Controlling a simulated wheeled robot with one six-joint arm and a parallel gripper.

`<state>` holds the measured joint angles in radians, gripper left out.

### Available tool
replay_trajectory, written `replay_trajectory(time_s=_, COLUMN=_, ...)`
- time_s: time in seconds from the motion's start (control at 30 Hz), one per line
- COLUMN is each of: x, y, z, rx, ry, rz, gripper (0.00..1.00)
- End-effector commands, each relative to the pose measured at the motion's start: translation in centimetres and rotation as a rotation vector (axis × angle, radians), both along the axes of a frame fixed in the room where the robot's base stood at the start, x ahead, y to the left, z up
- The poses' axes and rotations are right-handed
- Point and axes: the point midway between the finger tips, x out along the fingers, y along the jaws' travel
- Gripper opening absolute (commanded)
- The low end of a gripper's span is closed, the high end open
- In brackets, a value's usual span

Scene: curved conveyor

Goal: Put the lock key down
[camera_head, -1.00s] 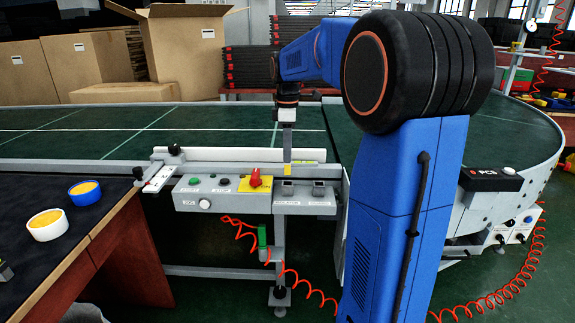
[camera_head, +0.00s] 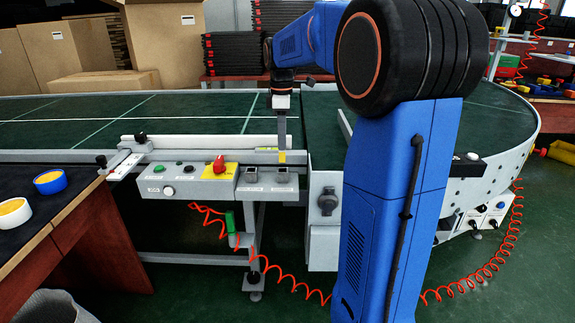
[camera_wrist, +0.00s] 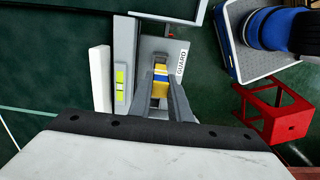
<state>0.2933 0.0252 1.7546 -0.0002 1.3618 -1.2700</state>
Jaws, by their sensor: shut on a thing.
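The lock key (camera_wrist: 160,73), a small yellow and blue piece, is held between the fingers of my gripper (camera_wrist: 161,82) in the wrist view. A grey plate marked GUARD (camera_wrist: 178,50) lies beyond and around it in that view. In the head view my gripper (camera_head: 282,150) points down at the rear edge of the grey control box (camera_head: 190,185), above the right one of two small dark sockets (camera_head: 282,176). A bit of yellow shows at its tip. Whether the key touches the box or is seated in anything cannot be told.
A red switch on a yellow plate (camera_head: 218,168) and the left socket (camera_head: 250,175) sit left of my gripper. The green conveyor (camera_head: 60,130) runs behind, with a curved section at right. A red stool (camera_wrist: 272,112) stands on the floor.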

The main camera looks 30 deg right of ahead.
Motion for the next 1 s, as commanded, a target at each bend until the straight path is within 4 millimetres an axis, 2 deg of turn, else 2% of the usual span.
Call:
replay_trajectory(time_s=0.1, x=-0.1, y=0.0, z=-1.9, rx=0.0, ry=0.002, rz=0.0, gripper=0.0)
replay_trajectory(time_s=0.37, x=0.0, y=0.0, z=-3.6, rx=0.0, ry=0.0, rz=0.0, gripper=0.0)
replay_trajectory(time_s=0.6, x=0.0, y=0.0, z=-6.5, rx=0.0, ry=0.0, rz=0.0, gripper=0.0)
replay_trajectory(time_s=1.0, x=0.0, y=0.0, z=-7.0, rx=-0.001, ry=-0.001, rz=0.0, gripper=0.0)
